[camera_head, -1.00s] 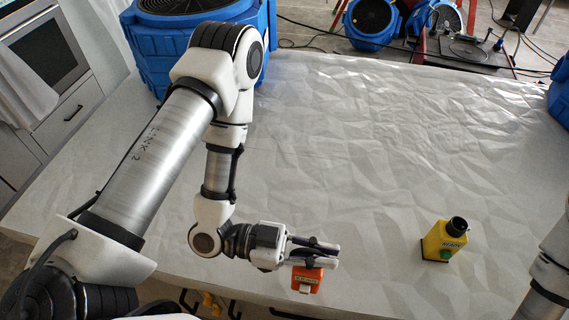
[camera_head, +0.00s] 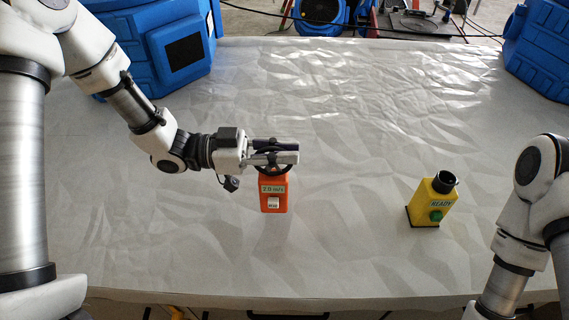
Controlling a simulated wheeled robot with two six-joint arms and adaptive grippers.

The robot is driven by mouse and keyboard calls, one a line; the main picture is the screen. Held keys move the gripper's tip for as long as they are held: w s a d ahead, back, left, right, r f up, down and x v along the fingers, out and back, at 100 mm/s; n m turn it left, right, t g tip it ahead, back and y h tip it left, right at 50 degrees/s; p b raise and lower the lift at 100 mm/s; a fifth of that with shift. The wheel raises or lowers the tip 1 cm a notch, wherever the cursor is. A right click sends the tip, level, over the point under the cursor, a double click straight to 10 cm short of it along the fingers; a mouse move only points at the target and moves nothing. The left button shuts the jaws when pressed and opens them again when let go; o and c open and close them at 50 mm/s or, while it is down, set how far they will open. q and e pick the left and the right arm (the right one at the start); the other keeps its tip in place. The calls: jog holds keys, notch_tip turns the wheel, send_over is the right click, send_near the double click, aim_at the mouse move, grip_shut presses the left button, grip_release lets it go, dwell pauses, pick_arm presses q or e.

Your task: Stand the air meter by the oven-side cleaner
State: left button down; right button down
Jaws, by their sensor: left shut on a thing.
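The orange air meter (camera_head: 274,189) is near the middle of the table in the head view. It is upright, with a "2.0 m/s" label on its front and a dark ring at its top. My left gripper (camera_head: 288,152) is shut on the top of the meter and partly hides the ring. I cannot tell whether its base touches the table. The oven-side cleaner (camera_head: 160,48) is the big blue unit at the back left, partly behind my left arm. My right arm is at the right edge; its gripper is out of view.
A yellow device (camera_head: 434,199) marked "READY" stands upright at the right. Another blue unit (camera_head: 540,50) stands at the back right. The white wrinkled table cover (camera_head: 340,100) is clear between the two blue units. The oven is out of view now.

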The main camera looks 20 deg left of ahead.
aim_at(284, 175)
pick_arm(q)
jog(key=f+b, duration=0.3)
jog(key=shift+s+d+f, duration=0.15)
jog(key=shift+s+f, duration=0.05)
jog(key=shift+s, duration=0.15)
jog(key=shift+w, duration=0.2)
jog(key=c, duration=1.5)
grip_release()
jog(key=shift+c, duration=0.2)
jog(key=o, duration=0.3)
jog(key=shift+s, duration=0.15)
jog(key=shift+o, duration=0.2)
jog(key=shift+r, duration=0.1)
